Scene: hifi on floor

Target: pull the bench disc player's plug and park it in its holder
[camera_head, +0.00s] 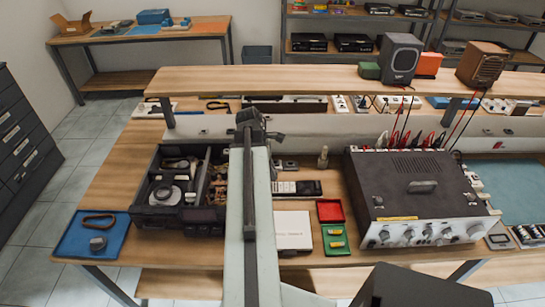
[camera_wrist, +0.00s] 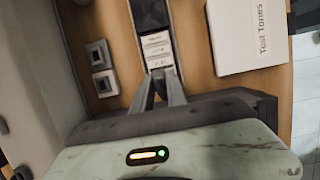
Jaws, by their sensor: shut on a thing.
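The bench disc player (camera_head: 180,205) appears to be the open black unit left of my arm, its insides showing. My gripper (camera_wrist: 158,80) shows in the wrist view, its fingers converged at the near end of a dark strip with white labels (camera_wrist: 157,48). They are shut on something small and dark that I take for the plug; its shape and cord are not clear. Whether it touches the strip I cannot tell. The labelled strip also shows in the head view (camera_head: 297,188), where my arm hides my gripper. I cannot make out which part is the holder.
A white "Test Tones" sleeve (camera_wrist: 245,35) lies beside the strip. Two small square fittings (camera_wrist: 101,68) are on its other side. A wooden shelf (camera_head: 330,80) spans the back.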

